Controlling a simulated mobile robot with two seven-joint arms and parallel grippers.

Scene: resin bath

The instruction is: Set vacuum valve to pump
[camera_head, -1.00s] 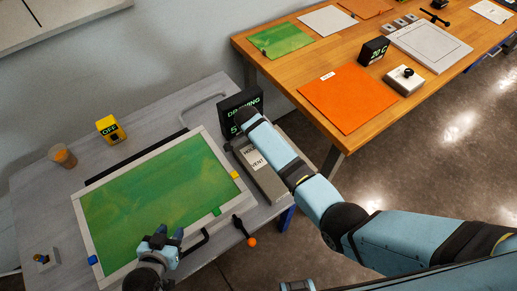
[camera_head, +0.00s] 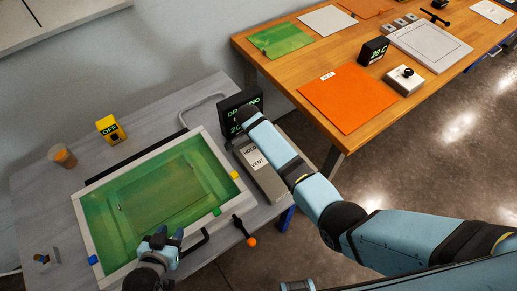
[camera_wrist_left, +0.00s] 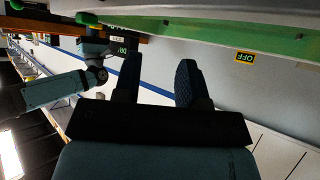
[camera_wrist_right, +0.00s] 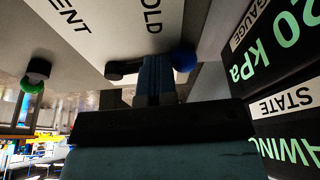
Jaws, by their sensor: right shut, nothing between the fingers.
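The vacuum valve is a grey panel (camera_head: 265,178) right of the framed green bath (camera_head: 150,195), with HOLD and VENT labels showing. Its far end is hidden under my right arm. In the right wrist view, my right gripper (camera_wrist_right: 155,75) is shut and empty beside a blue ball knob (camera_wrist_right: 185,58), near the HOLD label (camera_wrist_right: 150,15); I cannot tell whether they touch. A black display (camera_wrist_right: 282,70) beside it reads 20 kPa and a state ending in AWING; it also shows in the head view (camera_head: 238,100). My left gripper (camera_head: 167,238) is open and empty over the bath's near edge.
A yellow OFF box (camera_head: 111,130) and a brown cup (camera_head: 63,156) stand on the grey table's left side. A black lever with an orange knob (camera_head: 252,241) lies right of the bath. A wooden table (camera_head: 285,80) with an orange sheet stands behind.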

